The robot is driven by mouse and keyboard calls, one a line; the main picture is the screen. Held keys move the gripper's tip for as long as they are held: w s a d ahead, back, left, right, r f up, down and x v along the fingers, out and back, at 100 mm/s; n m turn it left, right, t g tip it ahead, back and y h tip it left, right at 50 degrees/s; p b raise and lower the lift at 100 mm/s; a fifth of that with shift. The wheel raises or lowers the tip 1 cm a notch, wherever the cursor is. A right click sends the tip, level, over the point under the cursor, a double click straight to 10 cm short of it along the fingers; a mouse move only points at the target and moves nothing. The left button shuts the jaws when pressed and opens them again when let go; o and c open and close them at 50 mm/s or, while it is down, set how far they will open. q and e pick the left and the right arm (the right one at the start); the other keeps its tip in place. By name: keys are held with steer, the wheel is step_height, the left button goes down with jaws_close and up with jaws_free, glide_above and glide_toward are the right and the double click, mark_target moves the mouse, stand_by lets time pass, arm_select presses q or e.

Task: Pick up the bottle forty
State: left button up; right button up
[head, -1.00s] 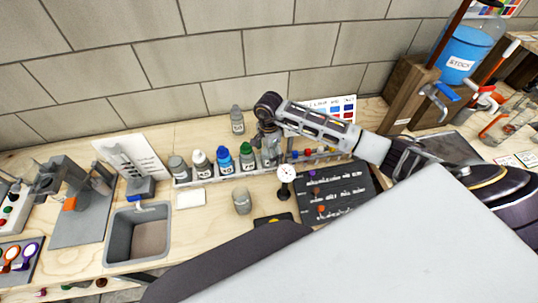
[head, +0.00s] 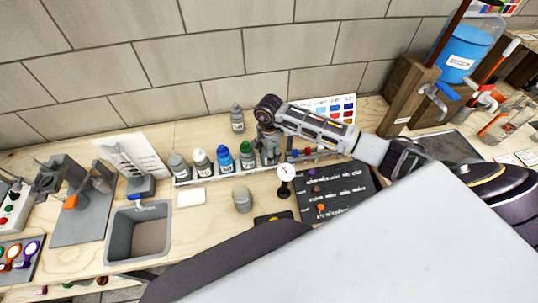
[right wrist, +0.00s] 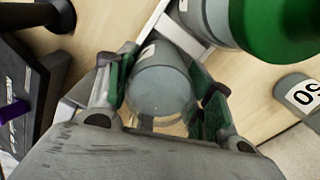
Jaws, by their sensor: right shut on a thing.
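A row of bottles stands in a white rack (head: 182,183), with grey, white, blue and green caps. My right gripper (head: 269,148) is over the right end of this row, beside the green-capped bottle (head: 246,154). It is shut on a grey bottle (head: 270,156). In the right wrist view the green-padded fingers (right wrist: 165,95) lie on both sides of this bottle (right wrist: 160,85). Its label is mostly hidden, so I cannot read its number. The green-capped bottle is close by in that view (right wrist: 285,25). My left gripper is not in view.
A grey bottle (head: 237,118), marked 50 in the wrist view (right wrist: 302,95), stands behind the rack. Another bottle (head: 242,198) stands in front. A dial gauge (head: 285,174) and black board (head: 335,190) are at the right, a sink (head: 112,240) at the left.

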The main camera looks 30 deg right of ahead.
steer(key=c, duration=0.4)
steer(key=shift+w+r, duration=0.1)
steer(key=shift+r, duration=0.1)
steer(key=shift+c, duration=0.2)
steer(key=shift+r+b, duration=0.9)
steer(key=shift+r, duration=3.95)
